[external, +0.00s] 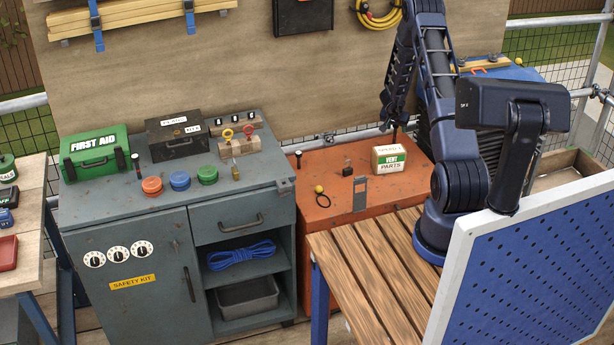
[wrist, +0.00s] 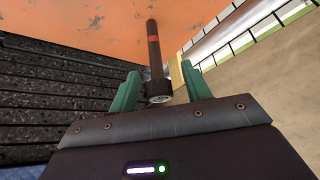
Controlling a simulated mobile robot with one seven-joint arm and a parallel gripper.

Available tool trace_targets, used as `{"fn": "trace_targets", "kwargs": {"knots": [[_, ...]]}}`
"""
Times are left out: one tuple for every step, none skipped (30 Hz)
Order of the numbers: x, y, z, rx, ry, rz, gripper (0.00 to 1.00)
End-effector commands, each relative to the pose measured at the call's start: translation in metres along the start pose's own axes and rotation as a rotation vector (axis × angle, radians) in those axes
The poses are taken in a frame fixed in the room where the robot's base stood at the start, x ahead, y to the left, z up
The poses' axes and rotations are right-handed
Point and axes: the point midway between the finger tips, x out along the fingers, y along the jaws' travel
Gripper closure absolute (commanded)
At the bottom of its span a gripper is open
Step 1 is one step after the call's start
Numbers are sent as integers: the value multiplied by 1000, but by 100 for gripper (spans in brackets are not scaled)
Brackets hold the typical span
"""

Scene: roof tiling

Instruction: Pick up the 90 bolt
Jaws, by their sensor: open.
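A dark bolt with a red band (wrist: 153,45) is in the wrist view, between the two green fingers of my gripper (wrist: 160,85). Its round head is towards my palm and its shank points to the orange surface. The fingers are open, one on each side; I cannot tell whether either touches it. In the external view my gripper (external: 395,120) points down above the orange cabinet (external: 330,210), behind the parts box, and only a thin dark piece shows below it. I cannot read a 90 mark on any bolt.
The white and green vent parts box (external: 389,159) stands close in front of my gripper. A board wall rises behind.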

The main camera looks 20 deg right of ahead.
Motion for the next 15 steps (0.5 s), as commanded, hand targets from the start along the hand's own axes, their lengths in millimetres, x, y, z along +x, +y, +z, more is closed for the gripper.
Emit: {"fn": "trace_targets", "kwargs": {"knots": [[1, 0, 0, 0, 0, 0, 52], [2, 0, 0, 0, 0, 0, 52], [2, 0, 0, 0, 0, 0, 52], [1, 0, 0, 0, 0, 0, 52], [1, 0, 0, 0, 0, 0, 52], [1, 0, 0, 0, 0, 0, 52], [1, 0, 0, 0, 0, 0, 56], [1, 0, 0, 0, 0, 0, 62], [1, 0, 0, 0, 0, 0, 70], [1, 0, 0, 0, 0, 0, 76], [1, 0, 0, 0, 0, 0, 81], [1, 0, 0, 0, 0, 0, 89], [1, 0, 0, 0, 0, 0, 95], [1, 0, 0, 0, 0, 0, 100], [1, 0, 0, 0, 0, 0, 100]]}}
